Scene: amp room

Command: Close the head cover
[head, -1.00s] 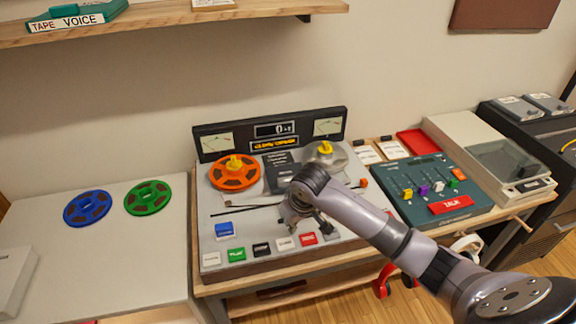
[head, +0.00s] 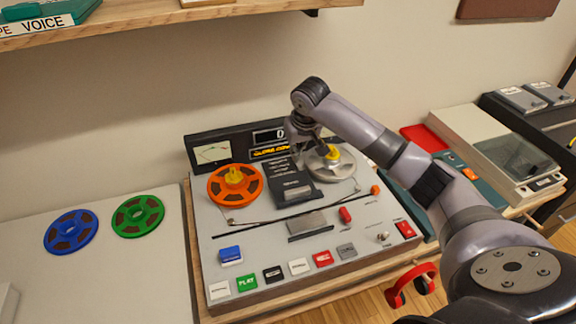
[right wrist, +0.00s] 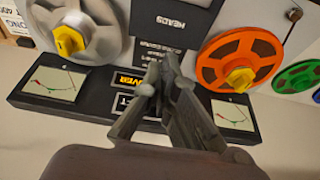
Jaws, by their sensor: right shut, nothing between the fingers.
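The head cover (head: 292,184) is a dark panel with white print in the middle of the tape deck (head: 205,272), between the orange reel (head: 235,185) and the silver reel (head: 338,165). It stands raised behind a grey block (head: 310,226), which is uncovered. In the right wrist view, the cover (right wrist: 172,18) shows the word HEADS. My right gripper (head: 304,142) is above the cover's far upper end, near the display. Its fingers (right wrist: 160,80) are shut and empty; contact with the cover cannot be told. My left gripper is out of view.
The display panel (head: 212,150) behind the cover carries meters and yellow lettering. Coloured buttons (head: 247,284) line the deck's front. Blue (head: 71,232) and green (head: 138,216) reels lie on the left table. A shelf (head: 160,20) overhangs behind.

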